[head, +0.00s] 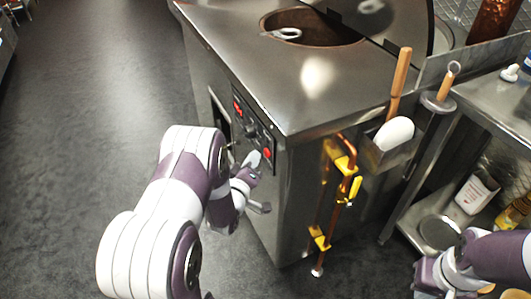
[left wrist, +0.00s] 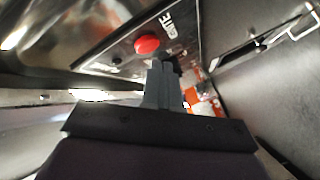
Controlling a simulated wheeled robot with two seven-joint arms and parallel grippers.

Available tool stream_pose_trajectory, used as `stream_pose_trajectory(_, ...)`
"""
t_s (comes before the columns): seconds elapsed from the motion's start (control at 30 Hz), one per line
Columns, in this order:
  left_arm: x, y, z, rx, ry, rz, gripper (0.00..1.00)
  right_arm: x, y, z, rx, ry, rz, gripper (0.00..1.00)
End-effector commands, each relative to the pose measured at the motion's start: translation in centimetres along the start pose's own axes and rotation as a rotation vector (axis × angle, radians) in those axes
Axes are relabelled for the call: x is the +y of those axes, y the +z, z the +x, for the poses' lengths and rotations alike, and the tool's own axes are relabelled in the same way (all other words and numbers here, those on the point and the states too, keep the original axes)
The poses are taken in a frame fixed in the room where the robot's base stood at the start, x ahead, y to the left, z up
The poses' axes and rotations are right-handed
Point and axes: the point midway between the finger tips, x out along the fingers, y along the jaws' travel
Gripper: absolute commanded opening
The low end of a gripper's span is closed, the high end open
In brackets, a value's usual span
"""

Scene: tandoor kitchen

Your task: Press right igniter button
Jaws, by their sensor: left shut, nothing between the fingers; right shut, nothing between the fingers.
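The red igniter button (head: 267,153) sits at the near right end of the dark control panel (head: 240,104) on the steel tandoor's front. In the left wrist view the round red button (left wrist: 147,45) stands beside white lettering ending in "ITE". My left gripper (head: 255,160) is shut and empty, close in front of the panel by the button. In the left wrist view its closed fingertips (left wrist: 166,62) are just below and right of the button; I cannot tell whether they touch it. My right gripper (head: 428,284) is shut and empty at the lower right.
The tandoor top (head: 300,80) has a round opening. Copper gas pipe (head: 345,185) with yellow valves runs down its right side. A holder (head: 390,155) there carries a wooden-handled tool. A steel shelf with bottles (head: 476,193) stands at right. The floor at left is clear.

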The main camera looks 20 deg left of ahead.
Motion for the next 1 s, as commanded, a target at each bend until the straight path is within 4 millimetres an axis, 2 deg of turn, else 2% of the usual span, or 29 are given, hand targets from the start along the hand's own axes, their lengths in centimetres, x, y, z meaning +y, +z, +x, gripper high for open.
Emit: stream_pose_trajectory(1.0,0.61,0.62,0.83,-0.001,0.000,0.000,0.00,0.00,0.02,0.18,0.000,0.000,0.000,0.00)
